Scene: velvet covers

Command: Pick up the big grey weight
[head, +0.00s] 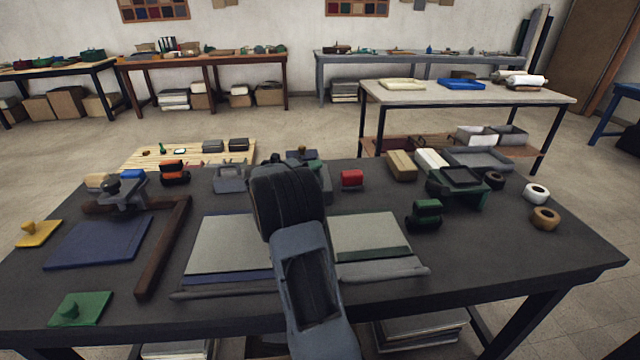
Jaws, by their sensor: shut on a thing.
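A grey block with a handle-like top (230,178) stands on the dark table, left of my arm, and looks like a grey weight. Another grey piece with a dark knob (122,190) stands farther left by the brown frame. I cannot tell for sure which is the big grey weight. My arm reaches forward over the middle of the table and its thick dark wrist hides my gripper and whatever is at its jaws. A bit of grey and green shows just right of the wrist, but I cannot tell what it belongs to.
The dark table (380,305) holds two pale boards (228,243) (370,236), a blue pad (100,241), a brown angled frame (165,245) and a green float (80,308). A red block (352,179), green pieces (425,213) and tape rolls (545,217) lie to the right. The front right is clear.

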